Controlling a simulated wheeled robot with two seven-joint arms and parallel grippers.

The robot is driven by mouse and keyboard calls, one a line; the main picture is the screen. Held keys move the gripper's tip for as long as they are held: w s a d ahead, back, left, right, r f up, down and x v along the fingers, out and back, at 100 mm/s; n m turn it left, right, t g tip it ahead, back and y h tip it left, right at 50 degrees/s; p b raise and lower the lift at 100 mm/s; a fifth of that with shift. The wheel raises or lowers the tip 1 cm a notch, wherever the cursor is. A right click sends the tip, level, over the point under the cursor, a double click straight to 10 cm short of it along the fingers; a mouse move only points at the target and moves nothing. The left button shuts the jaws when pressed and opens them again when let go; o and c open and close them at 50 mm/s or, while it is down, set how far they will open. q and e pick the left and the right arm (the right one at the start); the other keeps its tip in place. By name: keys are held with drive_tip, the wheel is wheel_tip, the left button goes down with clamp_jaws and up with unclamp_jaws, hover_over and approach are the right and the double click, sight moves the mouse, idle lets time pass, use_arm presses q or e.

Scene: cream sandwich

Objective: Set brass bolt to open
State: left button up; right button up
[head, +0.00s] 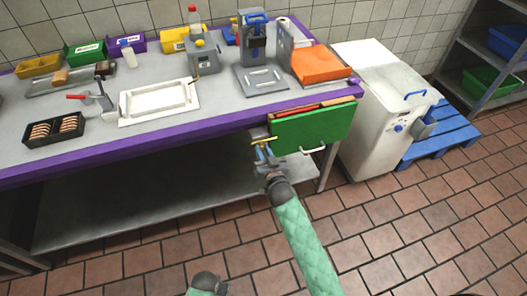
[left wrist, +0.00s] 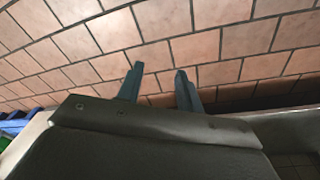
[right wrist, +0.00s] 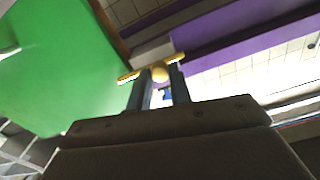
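The brass bolt (head: 264,141) is a thin yellow bar at the left edge of the green drawer front (head: 312,129), under the purple table edge. In the right wrist view the bolt (right wrist: 128,77) is a crossbar with a round middle. My right gripper (head: 263,154) reaches up to it from below. Its fingers (right wrist: 160,76) stand close on both sides of the round middle and appear shut on it. Whether the bolt is set open cannot be told. My left gripper (left wrist: 158,75) is open and empty above the tiled floor; its fingers do not show in the head view.
The green front carries a white handle (head: 313,150), and red and orange edges show above it. A white machine (head: 383,110) stands right of the table, beside a blue pallet (head: 437,140). A lower shelf (head: 150,201) runs under the table. The tiled floor in front is clear.

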clamp_jaws()
